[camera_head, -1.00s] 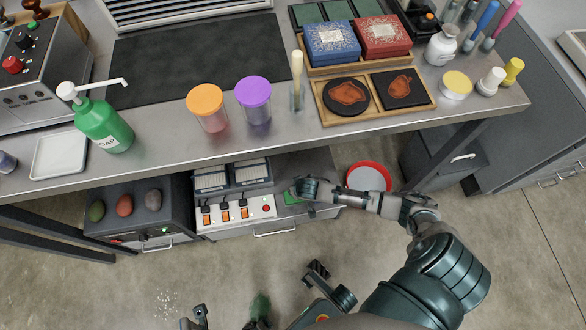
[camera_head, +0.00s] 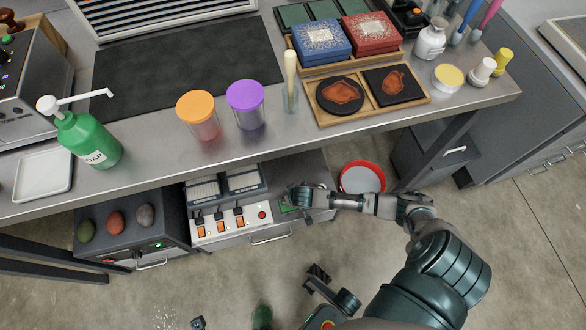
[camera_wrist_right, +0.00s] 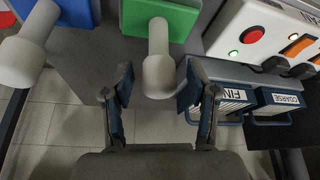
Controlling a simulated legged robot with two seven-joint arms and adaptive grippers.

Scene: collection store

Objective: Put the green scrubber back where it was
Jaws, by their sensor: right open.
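The green scrubber (camera_wrist_right: 183,15), a square green pad with a pale round-ended handle, shows at the top of the right wrist view. In the head view, part of its green (camera_head: 286,208) shows on the lower unit beside the switch panel; my gripper covers the rest. My right gripper (camera_head: 297,197) is open over it. In the right wrist view, its fingertips (camera_wrist_right: 158,86) stand on either side of the handle's end, with gaps on both sides. A similar blue scrubber (camera_wrist_right: 78,12) with a pale handle is at left.
The switch panel (camera_head: 228,224) with a red button lies close beside the right gripper. Labelled bins (camera_wrist_right: 277,103) are near the fingers. The bench edge (camera_head: 240,165) runs above. A red-rimmed bin (camera_head: 362,164) stands behind my right forearm. A small green object (camera_head: 262,316) is low in view.

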